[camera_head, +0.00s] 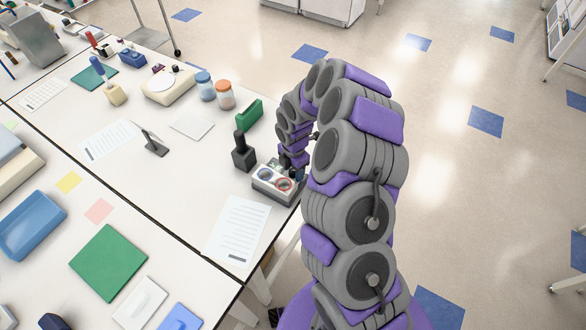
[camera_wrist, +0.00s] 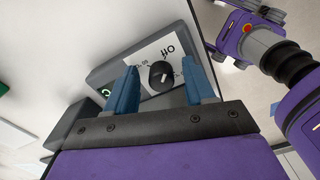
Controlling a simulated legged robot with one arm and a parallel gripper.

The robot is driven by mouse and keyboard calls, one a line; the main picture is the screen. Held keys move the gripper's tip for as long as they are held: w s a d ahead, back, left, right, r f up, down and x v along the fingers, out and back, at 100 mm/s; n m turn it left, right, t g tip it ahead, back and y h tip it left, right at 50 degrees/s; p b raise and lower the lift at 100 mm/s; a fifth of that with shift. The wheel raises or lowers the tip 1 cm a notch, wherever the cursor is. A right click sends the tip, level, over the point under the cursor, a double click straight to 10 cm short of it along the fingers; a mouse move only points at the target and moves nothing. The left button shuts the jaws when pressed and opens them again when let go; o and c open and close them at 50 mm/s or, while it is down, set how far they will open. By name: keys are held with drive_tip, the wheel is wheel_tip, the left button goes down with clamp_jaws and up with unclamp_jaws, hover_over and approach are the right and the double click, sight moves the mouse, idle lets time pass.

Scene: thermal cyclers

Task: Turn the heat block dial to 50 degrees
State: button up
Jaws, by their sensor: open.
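The heat block is a grey box with a white dial plate (camera_wrist: 146,58) in the wrist view. Its round black dial (camera_wrist: 161,75) has a pale pointer mark. "Off" is printed on the plate beside the dial, with smaller marks that are hard to read, so I cannot tell the exact setting. My gripper (camera_wrist: 160,68) is open, with one blue finger on each side of the dial. I cannot tell whether either finger touches it. In the head view, a small white-topped device (camera_head: 273,184) sits at the bench edge, below my arm's end, partly hidden by it.
A black block with an upright handle (camera_head: 243,154) and a green rack (camera_head: 249,113) stand close behind the device. A printed sheet (camera_head: 238,230) lies to its left. Two capped jars (camera_head: 225,96) stand farther back. The bench edge and open floor are to the right.

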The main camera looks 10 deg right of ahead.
drive_tip(key=shift+d, duration=0.1)
clamp_jaws()
idle(0.4)
drive_tip(key=shift+m, duration=0.4)
drive_tip(key=m, duration=0.7)
drive_tip(key=shift+s+m, duration=0.1)
drive_tip(key=shift+m, duration=0.2)
drive_tip(key=m, duration=0.3)
drive_tip(key=shift+m, duration=1.9)
drive_tip(key=shift+r, duration=0.1)
